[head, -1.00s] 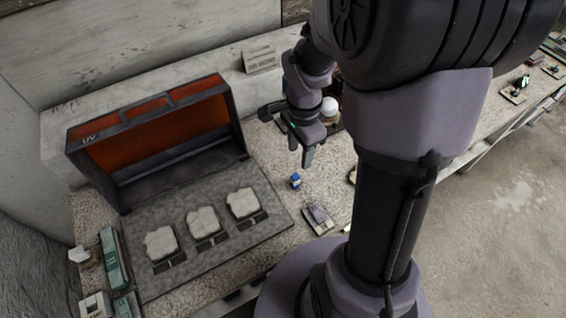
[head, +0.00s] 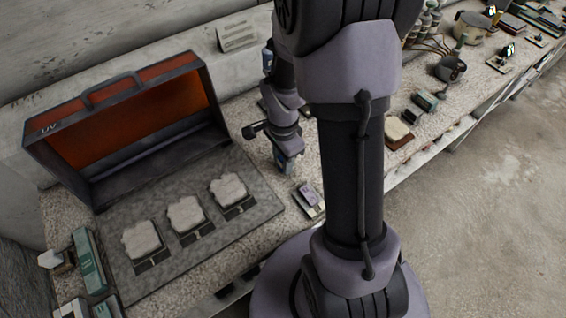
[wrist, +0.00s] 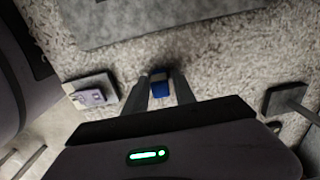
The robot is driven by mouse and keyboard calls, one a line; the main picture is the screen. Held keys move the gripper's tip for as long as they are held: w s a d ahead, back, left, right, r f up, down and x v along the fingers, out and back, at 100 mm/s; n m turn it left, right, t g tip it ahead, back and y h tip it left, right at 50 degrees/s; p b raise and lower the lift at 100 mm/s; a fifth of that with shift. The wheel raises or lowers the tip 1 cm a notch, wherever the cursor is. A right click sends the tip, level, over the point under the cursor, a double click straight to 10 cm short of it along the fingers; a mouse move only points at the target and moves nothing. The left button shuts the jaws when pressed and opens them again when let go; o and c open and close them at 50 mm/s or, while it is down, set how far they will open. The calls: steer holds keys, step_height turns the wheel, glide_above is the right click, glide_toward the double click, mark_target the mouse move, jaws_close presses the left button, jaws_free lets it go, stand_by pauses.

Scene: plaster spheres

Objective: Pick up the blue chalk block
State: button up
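Whether the fingers touch the block is not clear.
A grey slab (head: 255,200) with several white plaster pieces lies to the left, before an open orange-lined UV case (head: 130,120). A small pale purple item on a plate (head: 309,199) is close to my gripper. It also shows in the wrist view (wrist: 92,95).

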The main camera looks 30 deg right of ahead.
jaws_close()
steer(key=shift+r, duration=0.15)
